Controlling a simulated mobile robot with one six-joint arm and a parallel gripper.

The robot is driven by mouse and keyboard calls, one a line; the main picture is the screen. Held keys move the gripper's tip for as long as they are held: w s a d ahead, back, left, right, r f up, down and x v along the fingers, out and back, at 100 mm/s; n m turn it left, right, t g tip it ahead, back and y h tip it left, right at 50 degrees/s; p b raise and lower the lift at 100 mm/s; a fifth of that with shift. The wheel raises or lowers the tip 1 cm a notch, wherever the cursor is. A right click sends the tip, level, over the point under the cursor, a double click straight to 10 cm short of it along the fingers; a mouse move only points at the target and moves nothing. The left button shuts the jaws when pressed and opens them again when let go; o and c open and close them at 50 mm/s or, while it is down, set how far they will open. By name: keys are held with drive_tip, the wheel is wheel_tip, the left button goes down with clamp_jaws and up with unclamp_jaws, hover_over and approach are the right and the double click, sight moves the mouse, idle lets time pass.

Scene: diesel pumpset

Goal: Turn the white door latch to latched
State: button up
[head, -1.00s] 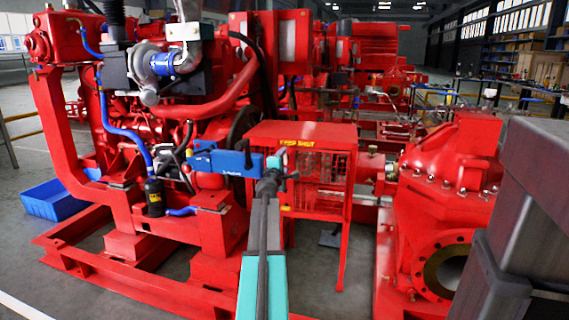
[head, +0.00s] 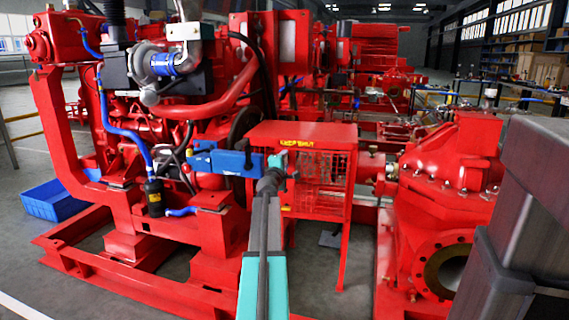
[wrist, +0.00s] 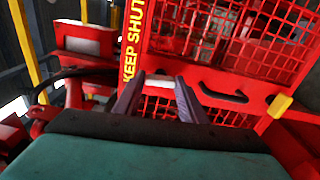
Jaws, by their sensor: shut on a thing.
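The white door latch (wrist: 158,83) shows as a short pale bar on the red mesh door (wrist: 170,104) in the wrist view. My gripper (wrist: 159,90) has its two dark fingers on either side of the latch, shut on it. Parts of the latch are hidden by the fingers, and I cannot tell its exact turn. In the head view the red cage (head: 318,205) with the door stands in the middle, beyond my arm. The latch and fingertips are not clear there.
A black handle (wrist: 224,96) and a yellow piece (wrist: 280,105) are on the door, right of my fingers. A red engine (head: 160,110) stands left of the cage and a red pump (head: 450,185) right of it. A blue crate (head: 53,201) lies on the floor at left.

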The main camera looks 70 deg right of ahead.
drive_tip(key=shift+m+b, duration=0.3)
drive_tip(key=shift+m, duration=0.2)
drive_tip(key=o, duration=1.1)
drive_tip(key=shift+c, duration=0.2)
drive_tip(key=shift+a, duration=0.1)
drive_tip(key=s+a+p, duration=0.1)
drive_tip(key=a+p, duration=0.2)
drive_tip(key=a, duration=1)
drive_tip(key=shift+s+a, duration=0.25)
drive_tip(key=shift+s, duration=0.15)
